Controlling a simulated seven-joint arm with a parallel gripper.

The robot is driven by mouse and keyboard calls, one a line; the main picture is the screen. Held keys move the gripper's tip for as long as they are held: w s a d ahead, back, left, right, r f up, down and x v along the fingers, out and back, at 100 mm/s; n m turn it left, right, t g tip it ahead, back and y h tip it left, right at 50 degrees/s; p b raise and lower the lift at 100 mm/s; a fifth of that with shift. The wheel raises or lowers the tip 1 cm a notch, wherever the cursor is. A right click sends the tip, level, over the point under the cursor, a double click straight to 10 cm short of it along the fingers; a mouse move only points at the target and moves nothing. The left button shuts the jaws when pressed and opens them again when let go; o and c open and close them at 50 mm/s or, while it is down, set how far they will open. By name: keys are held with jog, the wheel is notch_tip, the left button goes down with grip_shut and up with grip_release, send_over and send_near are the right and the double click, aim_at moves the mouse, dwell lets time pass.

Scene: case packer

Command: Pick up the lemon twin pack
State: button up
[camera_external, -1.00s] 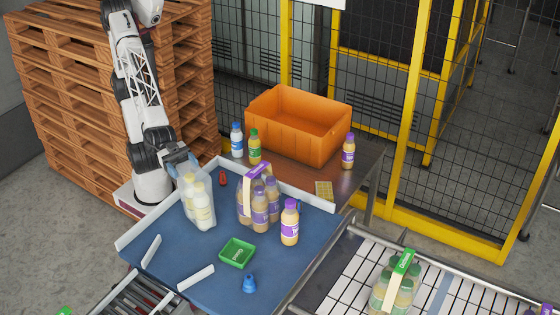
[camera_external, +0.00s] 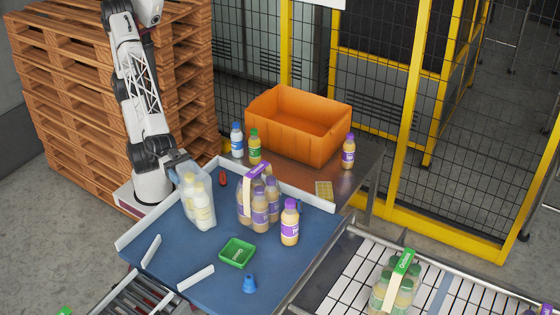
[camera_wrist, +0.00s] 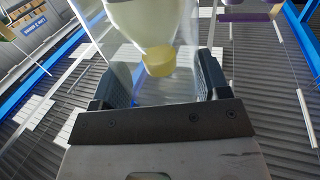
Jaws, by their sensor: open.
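The lemon twin pack (camera_external: 200,206) is pale yellow bottles in clear wrap. It stands at the left side of the blue table in the external view. My gripper (camera_external: 179,167) is at the top left of the pack, close against its wrap. In the wrist view, a pale bottle with a yellow cap (camera_wrist: 159,61) shows inside the clear film, between the open fingers of my gripper (camera_wrist: 160,85). Whether the fingers touch the wrap cannot be told.
A purple-topped multipack (camera_external: 258,203) stands right of the twin pack, with a single purple-capped bottle (camera_external: 290,222) beside it. A green tray (camera_external: 237,253) and a blue item (camera_external: 249,284) lie nearer the front. An orange crate (camera_external: 297,124) stands behind.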

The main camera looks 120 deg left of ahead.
aim_at(191, 179)
jog(key=shift+x, duration=1.9)
jog(key=shift+c, duration=0.3)
grip_shut()
